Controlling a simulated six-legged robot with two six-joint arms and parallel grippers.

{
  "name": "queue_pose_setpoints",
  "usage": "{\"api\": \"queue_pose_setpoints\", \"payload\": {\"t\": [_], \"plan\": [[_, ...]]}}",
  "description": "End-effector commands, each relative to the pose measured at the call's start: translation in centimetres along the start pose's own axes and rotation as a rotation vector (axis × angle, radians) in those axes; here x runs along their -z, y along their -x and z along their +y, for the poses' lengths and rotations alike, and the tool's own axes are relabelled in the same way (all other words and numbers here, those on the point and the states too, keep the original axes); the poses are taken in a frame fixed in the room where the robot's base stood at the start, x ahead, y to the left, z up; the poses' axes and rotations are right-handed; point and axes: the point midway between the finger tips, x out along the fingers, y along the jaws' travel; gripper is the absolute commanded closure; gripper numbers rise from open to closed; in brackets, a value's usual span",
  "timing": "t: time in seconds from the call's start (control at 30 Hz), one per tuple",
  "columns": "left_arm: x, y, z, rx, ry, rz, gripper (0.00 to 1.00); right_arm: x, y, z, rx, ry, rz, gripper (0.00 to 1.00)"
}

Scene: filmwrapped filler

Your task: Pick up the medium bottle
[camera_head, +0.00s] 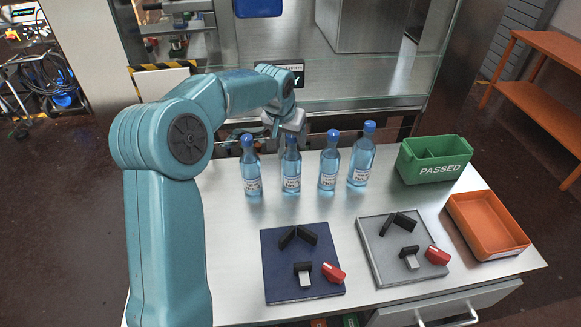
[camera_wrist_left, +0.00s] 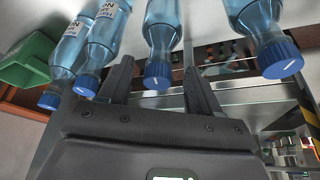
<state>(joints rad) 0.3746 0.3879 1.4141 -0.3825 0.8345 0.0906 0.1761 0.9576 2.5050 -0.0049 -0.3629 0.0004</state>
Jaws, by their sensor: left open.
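Several clear blue bottles with blue caps and white labels stand upright in a row on the metal table: the leftmost (camera_head: 251,174), the second (camera_head: 291,172), the third (camera_head: 328,170) and the rightmost (camera_head: 361,163). Their sizes look close, and I cannot tell which is the medium one. My left gripper (camera_head: 279,127) is behind the row, near the second bottle's cap, partly hidden. In the left wrist view its fingers are spread and empty, with the second bottle (camera_wrist_left: 161,35) in line with the gap between them. The leftmost bottle (camera_wrist_left: 262,35) is off to the right there. My right gripper is out of view.
A green "PASSED" bin (camera_head: 433,171) and an orange tray (camera_head: 487,225) stand at the right. A blue plate (camera_head: 277,260) and a grey plate (camera_head: 382,262) with black and red parts lie in front. A glass-fronted cabinet (camera_head: 350,75) is behind the table.

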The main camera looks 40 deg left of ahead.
Motion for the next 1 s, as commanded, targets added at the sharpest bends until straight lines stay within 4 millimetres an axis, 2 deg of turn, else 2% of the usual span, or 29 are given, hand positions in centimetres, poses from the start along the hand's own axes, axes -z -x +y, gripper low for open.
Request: {"api": "queue_pose_setpoints", "payload": {"t": [0.03, 0.2, 0.43, 0.47, 0.6, 0.63, 0.67, 1.0], "plan": [[0.2, -0.7, -0.1, 0.000, 0.000, -0.006, 0.37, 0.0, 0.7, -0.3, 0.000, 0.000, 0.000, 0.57], [0.2, -2.8, -0.1, 0.000, 0.000, -0.003, 0.37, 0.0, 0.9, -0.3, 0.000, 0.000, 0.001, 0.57], [0.2, -3.1, -0.1, 0.000, 0.000, 0.000, 0.37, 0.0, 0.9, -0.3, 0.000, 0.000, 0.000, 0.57], [0.2, -3.1, -0.1, 0.000, 0.000, 0.000, 0.40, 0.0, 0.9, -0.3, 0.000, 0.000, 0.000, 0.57], [0.2, -3.1, -0.1, 0.000, 0.000, -0.001, 0.86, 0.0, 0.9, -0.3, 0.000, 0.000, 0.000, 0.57], [0.2, -3.1, -0.1, 0.000, 0.000, -0.001, 0.95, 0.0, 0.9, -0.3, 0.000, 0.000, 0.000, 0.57], [0.2, -3.1, -0.1, 0.000, 0.000, -0.001, 1.00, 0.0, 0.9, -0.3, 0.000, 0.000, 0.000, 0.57], [0.2, -3.1, -0.1, 0.000, 0.000, -0.001, 1.00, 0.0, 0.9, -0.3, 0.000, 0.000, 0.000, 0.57]]}}
